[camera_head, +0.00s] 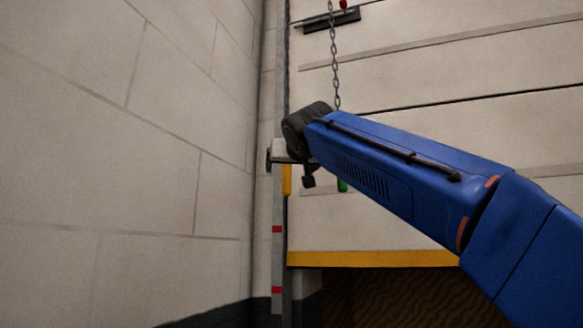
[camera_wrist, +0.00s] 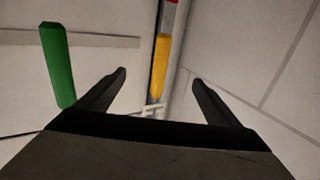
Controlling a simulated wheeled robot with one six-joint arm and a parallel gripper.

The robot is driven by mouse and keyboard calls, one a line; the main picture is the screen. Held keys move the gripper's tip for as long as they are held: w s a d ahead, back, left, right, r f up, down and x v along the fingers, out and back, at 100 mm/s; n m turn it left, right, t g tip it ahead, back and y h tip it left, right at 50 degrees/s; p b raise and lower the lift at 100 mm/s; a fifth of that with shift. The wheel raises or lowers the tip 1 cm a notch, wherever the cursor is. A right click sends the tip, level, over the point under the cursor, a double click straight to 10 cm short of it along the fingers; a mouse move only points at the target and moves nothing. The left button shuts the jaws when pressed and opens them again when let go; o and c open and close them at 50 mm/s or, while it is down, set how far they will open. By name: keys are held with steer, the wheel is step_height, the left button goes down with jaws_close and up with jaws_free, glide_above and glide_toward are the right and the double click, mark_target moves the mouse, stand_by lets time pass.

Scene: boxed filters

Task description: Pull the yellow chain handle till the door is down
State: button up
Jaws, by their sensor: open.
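The yellow handle (camera_head: 287,180) hangs upright by the door's left edge, just under my gripper (camera_head: 289,171). In the wrist view the yellow handle (camera_wrist: 159,68) appears between the two spread fingers of my gripper (camera_wrist: 159,78), with space on both sides. My gripper is open and holds nothing. I cannot tell how deep the handle sits between the fingers. The pale panelled door (camera_head: 400,215) is partly raised; its yellow bottom edge (camera_head: 370,258) has a dark opening below. The yellow handle's upper part and chain are hidden in the head view.
A green handle (camera_head: 342,186) hangs to the right, mostly behind my arm; it also shows in the wrist view (camera_wrist: 57,65). A metal chain (camera_head: 334,60) runs above it. A post with red marks (camera_head: 278,250) stands beside the door. A block wall (camera_head: 120,150) fills the left.

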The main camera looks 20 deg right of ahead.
mark_target(287, 174)
steer(key=w, duration=0.5)
steer(key=w+d, duration=0.1)
steer(key=w, duration=0.2)
steer(key=shift+w, duration=0.15)
jaws_close()
stand_by(1.1)
